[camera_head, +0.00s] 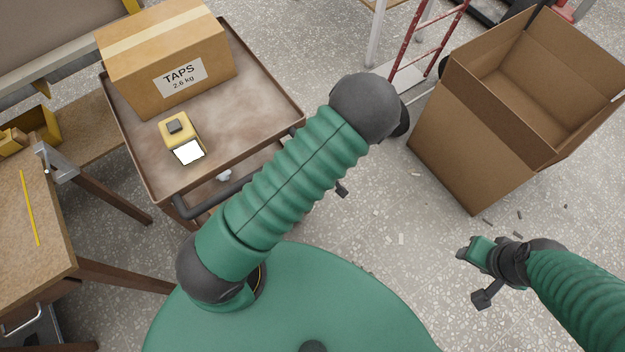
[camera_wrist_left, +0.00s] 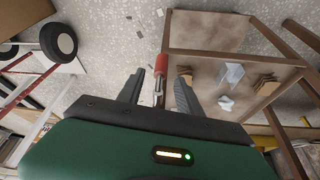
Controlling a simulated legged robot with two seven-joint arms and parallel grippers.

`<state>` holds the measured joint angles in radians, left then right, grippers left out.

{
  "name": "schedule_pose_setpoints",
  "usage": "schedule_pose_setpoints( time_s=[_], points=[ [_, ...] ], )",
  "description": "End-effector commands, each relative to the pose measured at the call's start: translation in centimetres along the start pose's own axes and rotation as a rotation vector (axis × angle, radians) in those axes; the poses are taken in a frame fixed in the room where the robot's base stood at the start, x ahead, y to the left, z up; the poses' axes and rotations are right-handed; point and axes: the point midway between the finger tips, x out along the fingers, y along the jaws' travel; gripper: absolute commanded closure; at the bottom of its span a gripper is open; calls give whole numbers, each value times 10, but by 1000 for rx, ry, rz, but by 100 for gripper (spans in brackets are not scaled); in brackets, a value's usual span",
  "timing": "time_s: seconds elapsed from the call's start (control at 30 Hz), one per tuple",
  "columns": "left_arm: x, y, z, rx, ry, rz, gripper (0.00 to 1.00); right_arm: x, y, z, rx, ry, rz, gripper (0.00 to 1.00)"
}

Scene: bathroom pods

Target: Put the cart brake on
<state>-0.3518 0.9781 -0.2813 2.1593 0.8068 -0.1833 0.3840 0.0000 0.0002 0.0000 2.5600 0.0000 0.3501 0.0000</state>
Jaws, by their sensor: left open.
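The brown cart (camera_head: 262,82) stands at the left in the head view; its frame (camera_wrist_left: 205,52) also shows in the left wrist view. A red-tipped lever (camera_wrist_left: 175,68) on a metal stem, apparently the brake, lies at the cart's near edge in that view. My left gripper (camera_wrist_left: 160,74) is open, with the red tip between or just beyond its fingertips; I cannot tell if they touch. In the head view my left arm hides most of that hand. My right gripper (camera_head: 474,272) hangs over the floor at the right, away from the cart; its jaw opening is unclear.
A cardboard box labelled TAPS (camera_head: 160,60) and a yellow device (camera_head: 178,130) sit on the cart. A large open carton (camera_head: 470,140) and a red ladder (camera_head: 430,45) stand right of it. A workbench (camera_head: 35,230) is at left. Small debris dots the floor.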

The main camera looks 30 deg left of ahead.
Motion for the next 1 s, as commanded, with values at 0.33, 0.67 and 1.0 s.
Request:
schedule_pose_setpoints(
  time_s=[0.33, 0.67, 1.0],
  points=[
    [58, 0, 1, 0, 0, 0, 58, 57, 0, 13, 0, 0, 0, 57],
    [58, 0, -1, 1, 0, 1, 62, 56, 0, 13, 0, 0, 0, 57],
    [58, 0, 0, 1, 0, 1, 100, 56, 0, 13, 0, 0, 0, 57]
  ],
)
